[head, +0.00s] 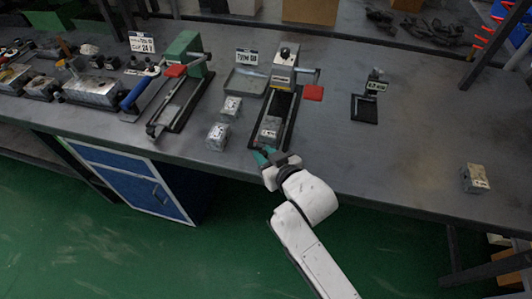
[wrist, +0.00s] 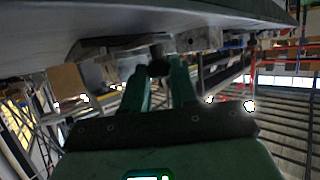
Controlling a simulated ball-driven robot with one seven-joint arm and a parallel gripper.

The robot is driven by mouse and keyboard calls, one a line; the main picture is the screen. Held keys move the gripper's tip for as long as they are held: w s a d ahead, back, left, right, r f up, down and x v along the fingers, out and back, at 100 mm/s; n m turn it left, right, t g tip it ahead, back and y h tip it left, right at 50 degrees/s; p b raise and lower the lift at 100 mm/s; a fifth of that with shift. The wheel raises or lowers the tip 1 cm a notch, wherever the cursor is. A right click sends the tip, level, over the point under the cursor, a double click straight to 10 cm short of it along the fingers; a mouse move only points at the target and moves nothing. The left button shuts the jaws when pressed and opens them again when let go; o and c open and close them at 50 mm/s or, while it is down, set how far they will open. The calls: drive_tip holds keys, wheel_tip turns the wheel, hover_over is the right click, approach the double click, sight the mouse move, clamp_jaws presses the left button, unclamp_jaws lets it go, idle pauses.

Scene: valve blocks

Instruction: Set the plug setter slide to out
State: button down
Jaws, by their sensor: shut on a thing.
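The plug setter (head: 285,75) stands on the bench with a red-ended lever and a dark slide track (head: 278,112) running toward the front edge. A grey block (head: 269,127) sits near the track's front end. My gripper (head: 264,155) is at that front end, by the bench edge. In the wrist view my gripper's (wrist: 158,72) teal fingers are on either side of a dark round knob (wrist: 158,62), shut on it. The knob seems to belong to the slide; the fingers and arm hide it in the head view.
Two loose grey blocks (head: 217,137) and (head: 231,107) lie left of the track. A tray (head: 247,81) and a green-bodied press (head: 183,50) stand further left. A small black stand (head: 364,109) is to the right. Another block (head: 475,178) lies far right, with bare bench between.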

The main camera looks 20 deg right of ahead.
drive_tip(key=c, duration=0.9)
unclamp_jaws()
drive_tip(key=shift+s+a, duration=0.2)
drive_tip(key=shift+c, duration=0.2)
drive_tip(key=v, duration=1)
drive_tip(key=shift+s+r, duration=0.15)
drive_tip(key=shift+s, duration=0.2)
drive_tip(key=shift+d, duration=0.1)
